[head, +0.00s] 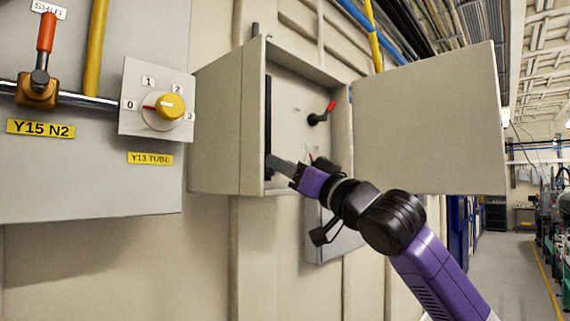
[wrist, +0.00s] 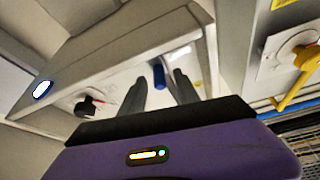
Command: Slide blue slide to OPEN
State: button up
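The blue slide (wrist: 158,74) shows in the wrist view as a short blue knob on the pale inside face of a wall cabinet. My gripper (wrist: 161,76) has its two dark fingers apart, one on each side of the knob, with a visible gap on both sides. In the head view my gripper (head: 278,164) reaches into the open cabinet (head: 222,128), low by its left inner wall. The blue slide is hidden there. A white label (wrist: 180,52) lies beyond the knob, too blurred to read.
The cabinet door (head: 428,118) stands open to the right. A yellow rotary knob (head: 169,106) and an orange-handled valve (head: 41,62) are on the left panel. A grey box (head: 332,240) hangs below.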

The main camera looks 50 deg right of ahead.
grip_shut()
dwell(1.4)
